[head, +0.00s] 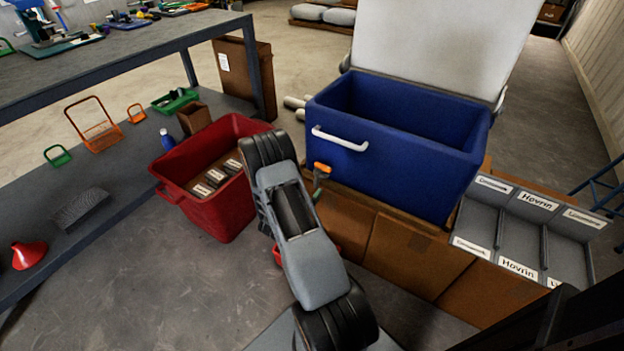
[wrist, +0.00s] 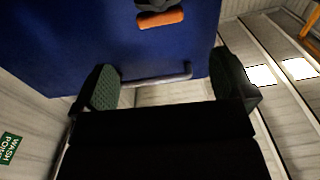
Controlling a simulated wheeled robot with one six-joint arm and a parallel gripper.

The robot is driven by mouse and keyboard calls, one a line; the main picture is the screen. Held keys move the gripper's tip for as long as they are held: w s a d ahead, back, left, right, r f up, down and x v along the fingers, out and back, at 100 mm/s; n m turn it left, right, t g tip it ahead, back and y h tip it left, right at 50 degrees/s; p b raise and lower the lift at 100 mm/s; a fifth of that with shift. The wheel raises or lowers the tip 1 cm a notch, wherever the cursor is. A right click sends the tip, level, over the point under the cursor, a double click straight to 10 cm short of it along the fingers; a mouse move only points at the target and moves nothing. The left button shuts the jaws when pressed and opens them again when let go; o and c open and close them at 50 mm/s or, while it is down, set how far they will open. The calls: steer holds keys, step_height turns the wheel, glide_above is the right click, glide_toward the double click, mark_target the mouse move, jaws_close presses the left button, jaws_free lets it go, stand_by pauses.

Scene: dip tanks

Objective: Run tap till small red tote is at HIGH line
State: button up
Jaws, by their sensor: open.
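The small red tote (head: 278,256) shows only as slivers of red low behind my arm; its inside, HIGH line and water level are hidden. The tap has an orange lever (head: 322,168) and a green body, at the front of a blue tank (head: 400,160). In the wrist view the orange lever (wrist: 160,18) is at the top centre, beyond my fingers. My gripper (wrist: 165,85) is open and empty, with its two dark padded fingers wide apart before the blue tank wall. The lever is not between the fingers. Whether water runs cannot be seen.
A pale handle (head: 340,138) is on the tank, whose white lid (head: 435,50) stands raised. A large red bin (head: 215,210) with several boxes stands left of my arm. Brown boxes (head: 400,255) are below the tank; a grey divided tray (head: 525,235) is right.

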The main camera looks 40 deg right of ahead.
steer(key=shift+v, duration=1)
steer(key=w+a+r+n+t+y+p, duration=0.25)
steer(key=a+r+y+p, duration=0.2)
steer(key=r, duration=0.35)
steer(key=w+a+r+n+t+y+p, duration=0.1)
steer(key=w+a+r+y+p, duration=0.3)
steer(key=r, duration=0.4)
steer(key=w+a+r+n+t+y+p, duration=0.25)
steer(key=a+r+p, duration=0.2)
steer(key=r, duration=0.35)
steer(key=s+a+r+n+g+y+p, duration=0.2)
steer(key=s+a+r+n+y+p, duration=0.15)
steer(key=s+a+r, duration=0.35)
steer(key=s+a+r+n+g+y+p, duration=0.1)
steer(key=s+a+r+n+y+p, duration=0.25)
steer(key=a+r, duration=0.4)
steer(key=s+r+n+g+p, duration=0.2)
steer(key=s+r+g+p, duration=0.2)
steer(key=s+r, duration=0.3)
steer(key=s+d, duration=0.1)
steer(key=s, duration=0.3)
steer(key=shift+s+r+h, duration=0.3)
steer(key=shift+s+r, duration=0.1)
steer(key=shift+c, duration=0.5)
